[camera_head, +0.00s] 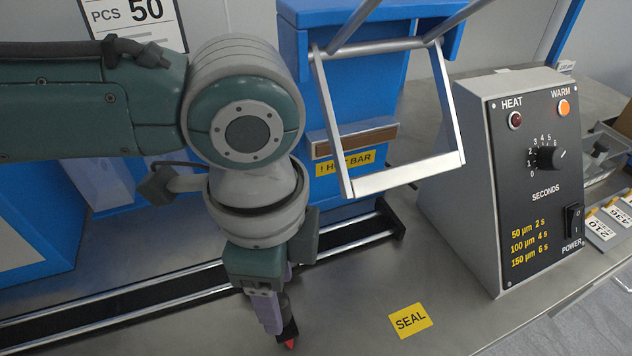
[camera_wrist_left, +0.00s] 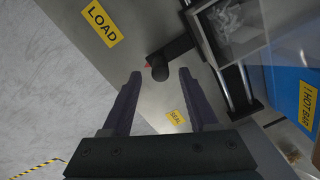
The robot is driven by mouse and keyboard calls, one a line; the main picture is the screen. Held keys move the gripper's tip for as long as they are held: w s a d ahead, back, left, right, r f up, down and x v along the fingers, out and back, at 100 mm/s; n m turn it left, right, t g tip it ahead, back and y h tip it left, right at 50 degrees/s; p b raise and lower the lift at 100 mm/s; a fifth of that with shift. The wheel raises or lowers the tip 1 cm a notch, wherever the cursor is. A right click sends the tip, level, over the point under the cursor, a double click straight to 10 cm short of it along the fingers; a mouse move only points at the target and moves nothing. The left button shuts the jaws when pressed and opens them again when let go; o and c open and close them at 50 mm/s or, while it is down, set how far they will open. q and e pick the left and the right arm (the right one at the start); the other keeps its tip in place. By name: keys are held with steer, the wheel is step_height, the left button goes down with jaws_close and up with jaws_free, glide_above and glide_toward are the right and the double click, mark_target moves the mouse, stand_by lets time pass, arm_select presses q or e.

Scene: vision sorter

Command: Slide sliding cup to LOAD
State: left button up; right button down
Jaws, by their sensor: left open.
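The sliding cup (camera_wrist_left: 238,22) shows in the left wrist view as a clear-walled box at the rail, with pale crumpled contents. A black arm with a rounded knob (camera_wrist_left: 160,70) and a red tip reaches out from it. In the head view the dark red-tipped piece (camera_head: 290,330) shows just beside my fingers, and my arm hides the cup. My left gripper (camera_head: 275,318) is open. In the left wrist view its fingers (camera_wrist_left: 158,78) stand on either side of the knob; I cannot tell whether they touch it. The yellow LOAD label (camera_wrist_left: 102,23) lies at upper left. My right gripper is not in view.
The yellow SEAL label (camera_head: 410,320) lies on the metal bench, right of my gripper. The dark rail (camera_head: 352,236) runs behind my gripper. A blue hot-bar press with a metal handle frame (camera_head: 405,180) overhangs it. A control box (camera_head: 535,170) stands at the right.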

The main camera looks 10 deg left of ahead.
mark_target(280, 298)
arm_select(q)
steer(key=shift+f+b, duration=0.35)
steer(key=shift+f, duration=1.35)
steer(key=shift+c, duration=0.3)
jaws_close()
